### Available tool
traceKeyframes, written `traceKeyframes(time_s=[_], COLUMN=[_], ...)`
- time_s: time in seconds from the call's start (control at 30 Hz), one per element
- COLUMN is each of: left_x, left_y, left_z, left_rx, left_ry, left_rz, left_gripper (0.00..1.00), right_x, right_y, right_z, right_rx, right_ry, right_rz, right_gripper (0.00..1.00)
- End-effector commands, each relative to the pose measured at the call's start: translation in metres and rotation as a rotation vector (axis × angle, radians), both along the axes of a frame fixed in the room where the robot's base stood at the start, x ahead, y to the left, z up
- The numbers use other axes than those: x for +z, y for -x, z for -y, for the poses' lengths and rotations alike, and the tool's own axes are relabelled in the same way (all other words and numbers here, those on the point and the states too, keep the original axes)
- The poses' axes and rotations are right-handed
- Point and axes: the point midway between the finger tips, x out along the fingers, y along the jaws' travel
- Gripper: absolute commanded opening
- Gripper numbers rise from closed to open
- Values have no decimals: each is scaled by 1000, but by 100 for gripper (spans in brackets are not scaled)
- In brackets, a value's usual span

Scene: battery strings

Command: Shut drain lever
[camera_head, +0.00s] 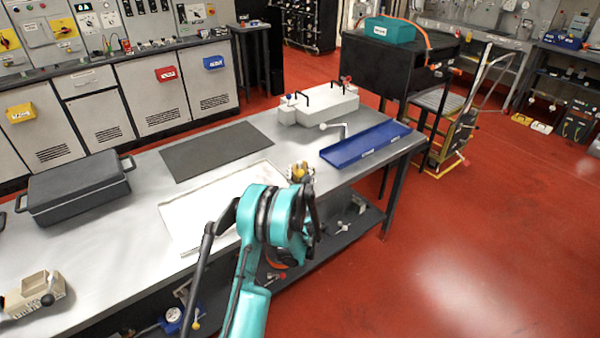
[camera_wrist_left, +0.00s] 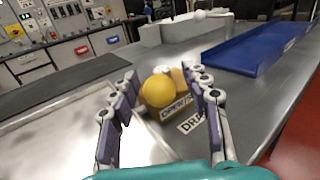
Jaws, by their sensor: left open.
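In the head view my left gripper (camera_head: 301,178) is over the bench's front edge, and the arm hides most of the lever. My right gripper is not in view.
A blue tray (camera_head: 366,145) and a white box with black handles (camera_head: 325,105) stand behind the lever. A shallow pale tray (camera_head: 200,215), a dark mat (camera_head: 215,150) and a dark lidded case (camera_head: 78,187) lie to the left. Red floor is free at right.

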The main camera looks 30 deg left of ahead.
Motion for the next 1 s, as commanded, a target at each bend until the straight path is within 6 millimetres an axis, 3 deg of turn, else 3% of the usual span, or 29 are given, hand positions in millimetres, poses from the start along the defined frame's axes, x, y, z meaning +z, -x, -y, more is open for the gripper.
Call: traceKeyframes(time_s=[0.03, 0.2, 1.0], left_x=[0, 0, 0], left_y=[0, 0, -4], left_z=[0, 0, 7], left_rx=[0, 0, 76], left_ry=[0, 0, 1], left_rz=[0, 0, 0], left_gripper=[42, 0, 0], right_x=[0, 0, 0], right_y=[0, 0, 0], right_z=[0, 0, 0], right_rx=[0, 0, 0], right_ry=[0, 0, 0], right_rz=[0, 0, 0], right_gripper=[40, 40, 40])
